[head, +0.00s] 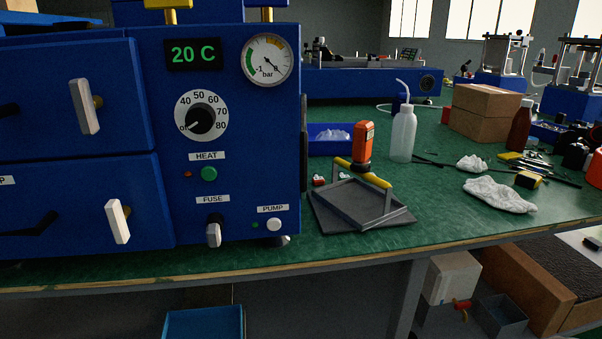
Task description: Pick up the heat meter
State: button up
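An orange handheld device with a dark display, which looks like the heat meter (364,143), stands upright on the green bench. It is right of the blue press cabinet, in front of a blue tray and behind a grey metal plate with a yellow-handled frame. The yellow handle passes close to its base, and I cannot tell whether they touch. My gripper is not in view.
The blue cabinet (225,110) fills the left side. A white wash bottle (403,135) stands just right of the meter. The blue tray (318,150) lies behind, the grey plate (325,212) in front. Cardboard boxes (478,125), a brown bottle (519,128) and crumpled cloths (499,195) lie further right.

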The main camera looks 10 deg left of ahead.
aim_at(363, 133)
jog(key=k+l+u, duration=0.25)
jog(key=u, duration=0.15)
jog(key=k+l+u, duration=0.4)
jog(key=i+j, duration=0.05)
jog(key=i, duration=0.05)
